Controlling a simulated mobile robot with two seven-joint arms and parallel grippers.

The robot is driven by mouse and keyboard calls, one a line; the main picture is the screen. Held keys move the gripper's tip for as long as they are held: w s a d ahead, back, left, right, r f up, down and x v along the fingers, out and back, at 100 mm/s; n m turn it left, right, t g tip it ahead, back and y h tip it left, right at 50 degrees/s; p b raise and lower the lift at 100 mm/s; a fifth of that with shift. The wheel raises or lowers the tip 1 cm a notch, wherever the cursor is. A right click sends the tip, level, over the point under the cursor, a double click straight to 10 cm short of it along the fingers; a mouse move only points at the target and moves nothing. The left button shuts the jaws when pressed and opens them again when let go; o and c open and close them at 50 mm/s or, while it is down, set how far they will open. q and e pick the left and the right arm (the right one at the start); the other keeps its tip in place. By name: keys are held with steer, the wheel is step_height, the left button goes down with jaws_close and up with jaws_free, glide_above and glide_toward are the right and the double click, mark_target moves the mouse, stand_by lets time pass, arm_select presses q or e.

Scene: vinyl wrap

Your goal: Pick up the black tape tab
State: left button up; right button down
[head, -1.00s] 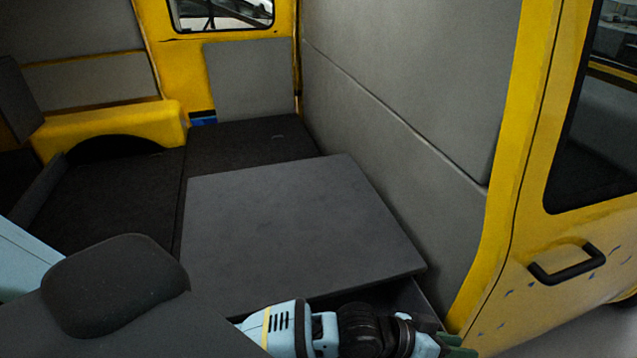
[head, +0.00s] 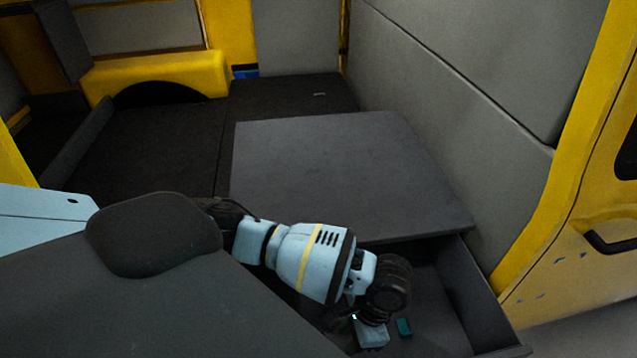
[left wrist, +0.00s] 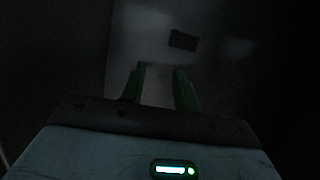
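A small dark rectangular block, likely the black tape tab (left wrist: 183,40), lies on a grey surface ahead of my fingers in the left wrist view. My left gripper (left wrist: 160,88) is open, with its two green fingers apart and nothing between them. The block is beyond the fingertips, slightly right of the middle, and not touched. In the head view my left gripper (head: 375,335) points down into the open drawer; its fingers are mostly hidden. A small teal piece (head: 403,327) shows beside it; I cannot tell whether it is a fingertip or the block. My right gripper is out of view.
The drawer (head: 450,300) has dark side walls close to my wrist. A flat grey board (head: 340,165) lies above and behind it. A dark seat with a headrest (head: 150,235) stands at the lower left, before my left arm. A grey wall panel (head: 450,80) rises on the right.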

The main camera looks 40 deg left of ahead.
arm_select(q)
steer(key=shift+s+a+f+g+y, duration=0.1)
steer(key=shift+s+a+f+y, duration=0.15)
steer(key=shift+a, duration=0.2)
steer(key=shift+s+a+f+g+y, duration=0.1)
steer(key=shift+a+f+y, duration=0.1)
steer(key=shift+a+f, duration=0.2)
steer(key=shift+s+a+f+g+y, duration=0.1)
steer(key=shift+s+a+f+y, duration=0.15)
steer(key=shift+a, duration=0.25)
steer(key=shift+b+x, duration=0.4)
steer(key=shift+x, duration=2.25)
steer(key=shift+s, duration=0.15)
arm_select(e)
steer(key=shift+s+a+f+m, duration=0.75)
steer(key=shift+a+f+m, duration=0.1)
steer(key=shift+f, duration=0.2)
arm_select(q)
steer(key=shift+r, duration=0.1)
jaws_close()
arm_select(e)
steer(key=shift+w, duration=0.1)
